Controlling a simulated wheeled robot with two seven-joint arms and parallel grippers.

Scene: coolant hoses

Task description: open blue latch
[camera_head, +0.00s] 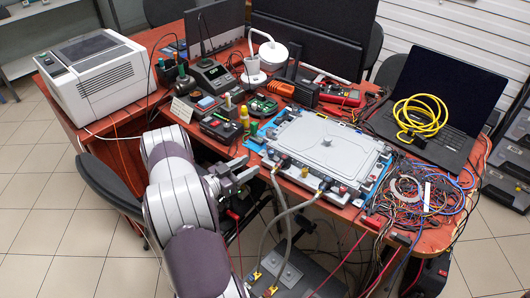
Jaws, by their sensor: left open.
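My left gripper (250,167) reaches in from the left and is open. Its fingertips are close to the front left corner of the grey lidded unit (325,145), near one hose end; I cannot tell if they touch. Two grey hoses (284,225) run from the front edge of this unit down to yellow-marked connectors (256,274) at the bottom. Small dark and coloured fittings line the unit's front edge. I cannot clearly make out a blue latch at this size. My right gripper is not in view.
The red table (195,152) is crowded. A tangle of coloured wires (425,195) lies right of the unit, with a laptop (440,100) and yellow cable (421,115) behind. A white printer (98,75) stands at left. A black chair (108,185) is beside my left arm.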

